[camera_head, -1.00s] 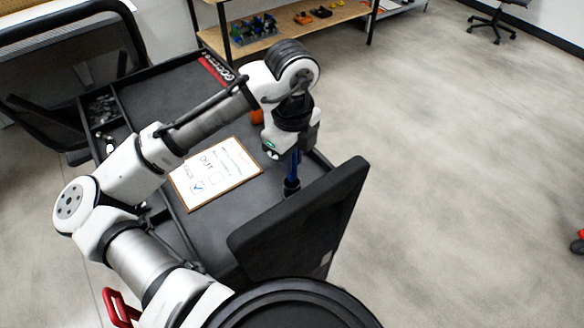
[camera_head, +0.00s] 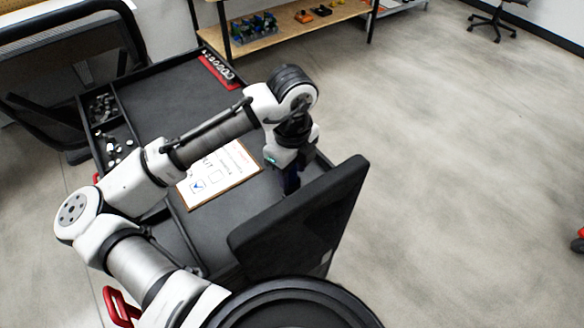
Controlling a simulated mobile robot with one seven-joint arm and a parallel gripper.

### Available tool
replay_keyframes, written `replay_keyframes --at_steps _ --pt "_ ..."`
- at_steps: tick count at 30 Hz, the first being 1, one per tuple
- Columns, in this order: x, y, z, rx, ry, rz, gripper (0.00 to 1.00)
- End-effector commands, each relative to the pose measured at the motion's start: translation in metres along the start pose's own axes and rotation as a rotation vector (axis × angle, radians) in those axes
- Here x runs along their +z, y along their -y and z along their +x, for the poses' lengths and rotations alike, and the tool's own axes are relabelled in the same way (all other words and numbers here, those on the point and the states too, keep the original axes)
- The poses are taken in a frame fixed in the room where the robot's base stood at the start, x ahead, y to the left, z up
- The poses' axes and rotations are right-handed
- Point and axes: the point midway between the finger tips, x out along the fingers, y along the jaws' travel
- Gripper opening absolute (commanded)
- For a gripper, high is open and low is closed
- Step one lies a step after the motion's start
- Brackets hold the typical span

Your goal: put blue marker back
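My gripper (camera_head: 291,184) points down at the right side of the black cart top, just behind the dark monitor-like panel. A dark blue patch shows at its fingers, and I cannot tell the blue marker from the fingers there. The black holder that the marker stood at is hidden behind the gripper and panel. Whether the fingers are open or shut does not show.
A clipboard (camera_head: 222,178) with a checked paper lies left of the gripper. The dark panel (camera_head: 300,222) stands close in front. Trays of small parts (camera_head: 113,143) line the cart's left edge. A red-and-black rack (camera_head: 218,70) is at the back.

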Motion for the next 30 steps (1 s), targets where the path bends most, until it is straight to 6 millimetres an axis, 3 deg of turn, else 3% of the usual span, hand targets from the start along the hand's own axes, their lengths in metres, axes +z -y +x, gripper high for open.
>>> replay_keyframes --at_steps 10,24,30 --pt "0.0 0.001 -0.011 -0.002 0.002 0.0 0.41" --pt "0.001 0.0 -0.104 0.0 0.005 -0.002 0.41" --pt "0.0 0.0 -0.121 0.0 0.001 -0.001 0.41"
